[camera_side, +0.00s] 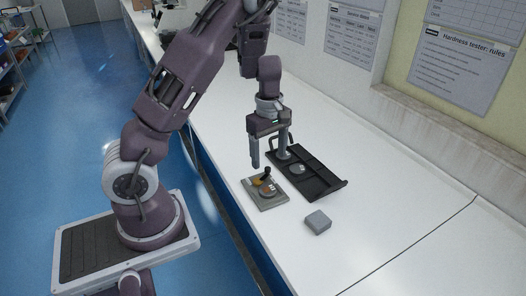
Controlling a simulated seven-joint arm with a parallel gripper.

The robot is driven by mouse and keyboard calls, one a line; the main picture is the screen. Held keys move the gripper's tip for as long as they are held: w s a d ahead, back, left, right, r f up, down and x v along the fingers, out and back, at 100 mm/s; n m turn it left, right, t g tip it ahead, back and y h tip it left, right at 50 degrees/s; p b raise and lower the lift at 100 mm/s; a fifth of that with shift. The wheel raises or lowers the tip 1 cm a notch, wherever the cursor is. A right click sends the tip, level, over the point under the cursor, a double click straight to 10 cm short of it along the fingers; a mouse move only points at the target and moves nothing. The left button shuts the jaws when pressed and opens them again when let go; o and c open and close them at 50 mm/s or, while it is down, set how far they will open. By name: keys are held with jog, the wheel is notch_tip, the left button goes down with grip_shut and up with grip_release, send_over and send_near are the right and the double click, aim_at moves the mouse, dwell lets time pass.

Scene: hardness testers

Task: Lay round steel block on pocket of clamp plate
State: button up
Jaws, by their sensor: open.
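The clamp plate (264,203) is a small grey plate near the front edge of the white bench, with an orange-and-black clamp part on top. A round brownish-grey spot (268,189) shows on it; I cannot tell whether this is the bare pocket or a disc in it. The round steel block (298,169) appears to be the small silvery disc lying in the black tray. My gripper (269,160) is open and points down, above the bench between the clamp plate and the tray. One finger is over the tray's left end; nothing shows between the fingers.
The white bench (385,228) is clear to the right. A wall with posters (462,55) stands behind.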

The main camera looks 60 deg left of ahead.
jog(key=s+d+r+m+t+h, duration=0.25)
jog(key=d+r+m, duration=0.55)
jog(key=d+r, duration=0.5)
jog(key=s+d+r+m+t+y, duration=0.1)
jog(key=s+d+r+m, duration=0.1)
jog(key=s+m, duration=0.3)
jog(key=s+d+r+m+t+y, duration=0.1)
jog(key=s+r+m, duration=0.4)
jog(key=s, duration=0.5)
jog(key=shift+s+d+r+m+t+y, duration=0.3)
jog(key=shift+d+m+t, duration=0.25)
jog(key=shift+m, duration=0.25)
